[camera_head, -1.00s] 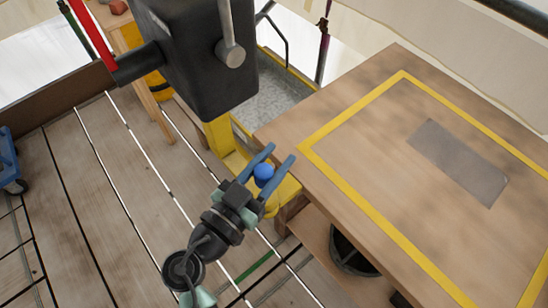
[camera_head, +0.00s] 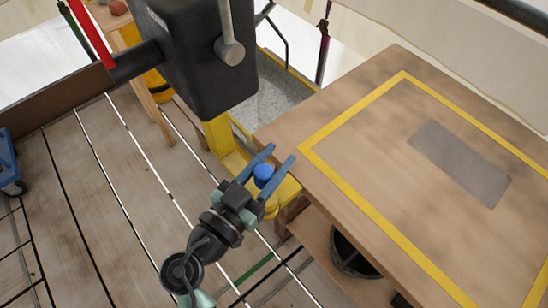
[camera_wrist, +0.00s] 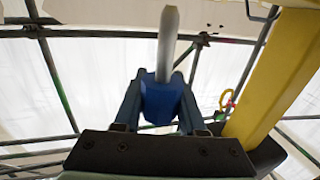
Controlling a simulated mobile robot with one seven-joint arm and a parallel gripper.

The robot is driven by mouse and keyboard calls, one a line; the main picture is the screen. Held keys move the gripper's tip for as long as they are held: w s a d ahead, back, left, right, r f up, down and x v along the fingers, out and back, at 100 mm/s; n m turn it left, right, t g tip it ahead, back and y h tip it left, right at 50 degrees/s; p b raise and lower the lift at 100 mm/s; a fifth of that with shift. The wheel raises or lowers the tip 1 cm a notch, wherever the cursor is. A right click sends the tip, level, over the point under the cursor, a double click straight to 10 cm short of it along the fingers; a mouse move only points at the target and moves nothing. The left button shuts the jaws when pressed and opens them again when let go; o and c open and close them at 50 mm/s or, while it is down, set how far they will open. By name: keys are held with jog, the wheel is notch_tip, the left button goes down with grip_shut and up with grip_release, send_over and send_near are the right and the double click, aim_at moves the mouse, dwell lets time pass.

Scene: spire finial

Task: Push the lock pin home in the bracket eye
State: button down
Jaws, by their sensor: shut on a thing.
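The lock pin has a blue head and a pale grey shaft. My gripper (camera_head: 279,155) is shut on the blue head (camera_head: 263,175), which shows between its two blue fingers. In the wrist view the fingers of my gripper (camera_wrist: 160,82) close on both sides of the blue head (camera_wrist: 162,102), and the shaft (camera_wrist: 169,40) points up and away from the jaws. A yellow structure (camera_head: 218,137) stands beside the table corner, near the fingers; it also shows in the wrist view (camera_wrist: 270,75). I cannot make out the bracket eye in either view.
A wooden table (camera_head: 400,85) with a yellow border line and a grey plate (camera_head: 460,163) fills the right. A dark box (camera_head: 195,60) with a lever hangs above the yellow structure. A dark bucket (camera_head: 350,255) sits below the table. Plank floor lies left.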

jog(key=shift+b, duration=0.4)
notch_tip(320, 180, down, 6)
jog(key=b, duration=0.7)
jog(key=shift+f+b, duration=0.15)
jog(key=shift+b, duration=0.2)
dwell(2.1)
jog(key=shift+c, duration=2)
grip_release()
jog(key=v, duration=1.3)
